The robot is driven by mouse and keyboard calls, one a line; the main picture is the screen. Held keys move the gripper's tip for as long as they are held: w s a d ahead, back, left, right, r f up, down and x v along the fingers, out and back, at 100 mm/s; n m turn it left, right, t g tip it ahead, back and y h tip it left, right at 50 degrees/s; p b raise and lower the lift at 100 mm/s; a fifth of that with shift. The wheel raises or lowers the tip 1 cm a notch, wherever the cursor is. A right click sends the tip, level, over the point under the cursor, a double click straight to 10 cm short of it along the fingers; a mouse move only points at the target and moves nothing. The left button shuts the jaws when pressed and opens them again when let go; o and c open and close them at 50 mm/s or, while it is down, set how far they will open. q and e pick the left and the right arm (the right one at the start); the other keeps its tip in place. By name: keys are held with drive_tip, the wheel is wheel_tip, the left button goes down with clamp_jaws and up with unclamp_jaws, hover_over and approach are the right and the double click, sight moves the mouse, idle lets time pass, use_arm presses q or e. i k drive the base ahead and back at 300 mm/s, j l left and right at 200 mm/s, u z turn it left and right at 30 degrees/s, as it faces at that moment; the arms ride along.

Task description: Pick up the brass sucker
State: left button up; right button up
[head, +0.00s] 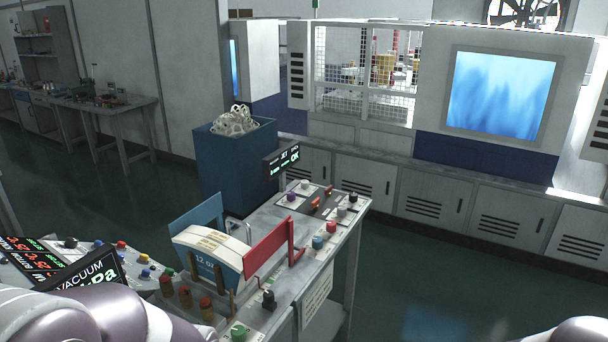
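Three small brown-orange, brass-like cylinders stand in a row on the near part of the grey bench: a left one (167,286), a middle one (185,297) and a right one (206,309). I cannot tell for sure which, if any, is the brass sucker. Part of my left arm covers the lower left of the head view, close in front of these cylinders. Its gripper is not visible. Only a small piece of my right arm shows at the bottom right edge, and its gripper is out of view.
A white and blue "12 oz" carton (212,250) stands between a blue plate (198,218) and a red plate (268,249). Coloured buttons and a black knob (268,299) crowd the bench. A vacuum display (92,276) is at left. A blue bin (232,165) stands behind.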

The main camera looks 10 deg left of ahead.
sight(185, 295)
drive_tip(key=u, duration=1.1)
